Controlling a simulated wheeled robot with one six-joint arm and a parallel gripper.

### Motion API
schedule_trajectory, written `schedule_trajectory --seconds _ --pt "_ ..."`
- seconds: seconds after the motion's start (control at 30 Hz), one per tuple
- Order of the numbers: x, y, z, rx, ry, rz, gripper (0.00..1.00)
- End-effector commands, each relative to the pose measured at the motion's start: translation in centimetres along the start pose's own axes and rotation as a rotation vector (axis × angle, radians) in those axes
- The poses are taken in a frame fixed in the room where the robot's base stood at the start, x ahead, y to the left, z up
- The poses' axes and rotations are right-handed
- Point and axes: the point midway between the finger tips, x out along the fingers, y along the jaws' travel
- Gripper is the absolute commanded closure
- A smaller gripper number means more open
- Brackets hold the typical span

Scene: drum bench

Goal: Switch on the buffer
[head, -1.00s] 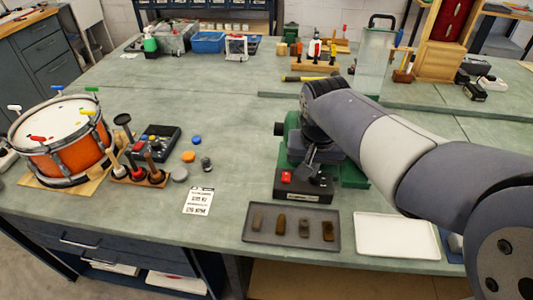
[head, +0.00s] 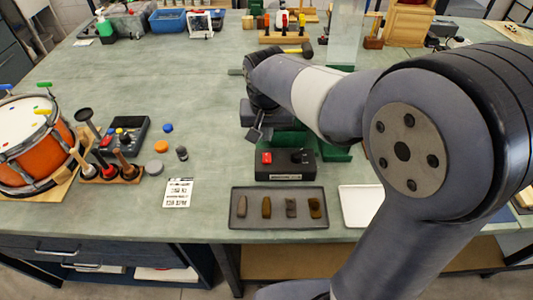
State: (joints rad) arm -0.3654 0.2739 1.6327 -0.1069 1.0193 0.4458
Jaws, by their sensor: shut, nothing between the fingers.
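The buffer is the green machine (head: 290,139) at the bench's middle, largely hidden behind my arm. A black control box (head: 288,174) sits at its front. A red button (head: 267,157) is on the left of the box's top, and a dark control (head: 299,156) is on the right. My gripper (head: 256,135) is shut and empty. It appears just behind and above the red button, apart from it in the picture. I cannot tell its exact height over the box.
A dark tray (head: 278,222) with several small bars lies in front of the box, and a white tray (head: 362,190) lies to its right. A printed card (head: 178,192), a drum (head: 30,140) and a mallet rack (head: 112,179) are left.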

Motion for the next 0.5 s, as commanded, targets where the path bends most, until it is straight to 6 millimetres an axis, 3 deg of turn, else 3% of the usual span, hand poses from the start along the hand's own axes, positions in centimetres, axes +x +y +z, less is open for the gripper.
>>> schedule_trajectory --seconds 0.23,0.5 --pt "5.5 0.1 0.1 0.000 -0.005 0.002 1.00" --pt "8.8 0.0 1.2 -0.001 -0.002 0.001 1.00"
